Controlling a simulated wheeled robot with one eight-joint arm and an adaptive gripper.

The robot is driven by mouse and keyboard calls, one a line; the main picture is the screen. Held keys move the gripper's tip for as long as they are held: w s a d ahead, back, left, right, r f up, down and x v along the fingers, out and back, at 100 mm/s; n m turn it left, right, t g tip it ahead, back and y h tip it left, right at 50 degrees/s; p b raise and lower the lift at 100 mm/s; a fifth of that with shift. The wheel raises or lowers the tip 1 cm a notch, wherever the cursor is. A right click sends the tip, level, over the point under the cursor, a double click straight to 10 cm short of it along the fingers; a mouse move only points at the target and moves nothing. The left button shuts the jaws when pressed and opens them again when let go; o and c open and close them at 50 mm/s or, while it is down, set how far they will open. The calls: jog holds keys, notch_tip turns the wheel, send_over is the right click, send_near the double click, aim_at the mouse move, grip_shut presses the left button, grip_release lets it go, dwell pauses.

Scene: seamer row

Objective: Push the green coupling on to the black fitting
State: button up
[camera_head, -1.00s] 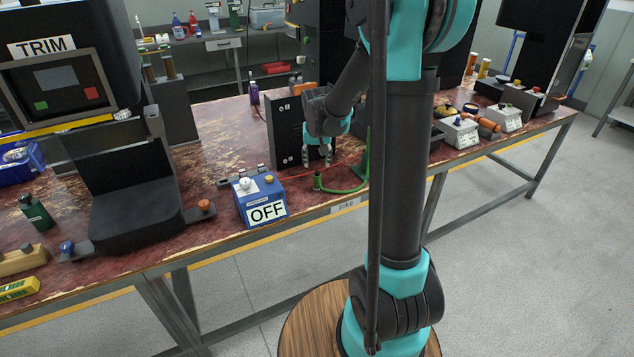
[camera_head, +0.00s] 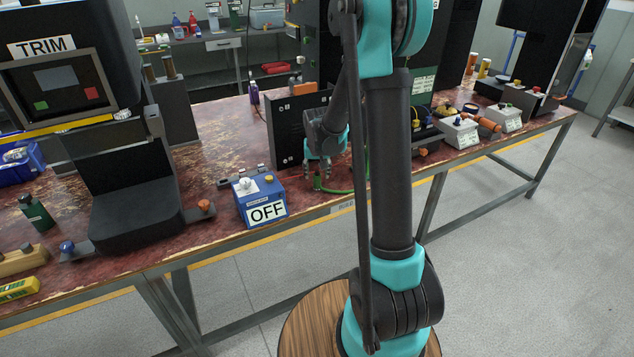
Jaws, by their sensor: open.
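My gripper (camera_head: 317,174) is open, its fingers pointing down over the table in front of a dark upright panel. The green coupling (camera_head: 317,184) appears as the small upright green end of a green hose (camera_head: 338,191) on the table. It lies just below and between my fingertips in the picture; I cannot tell whether they touch it. The hose runs right and partly behind my arm. I cannot make out the black fitting; it may blend with the dark panel (camera_head: 284,135) or be hidden by my gripper or arm.
A blue box marked OFF (camera_head: 262,200) stands close to the left of my gripper. A black TRIM machine (camera_head: 130,200) is further left. Grey button boxes (camera_head: 459,131) stand to the right. The table's front edge (camera_head: 325,211) is close to the hose.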

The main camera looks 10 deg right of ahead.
aim_at(317, 174)
jog(key=shift+x, duration=1)
grip_shut()
jog(key=shift+r, duration=0.15)
notch_tip(317, 174, up, 20)
dwell(0.5)
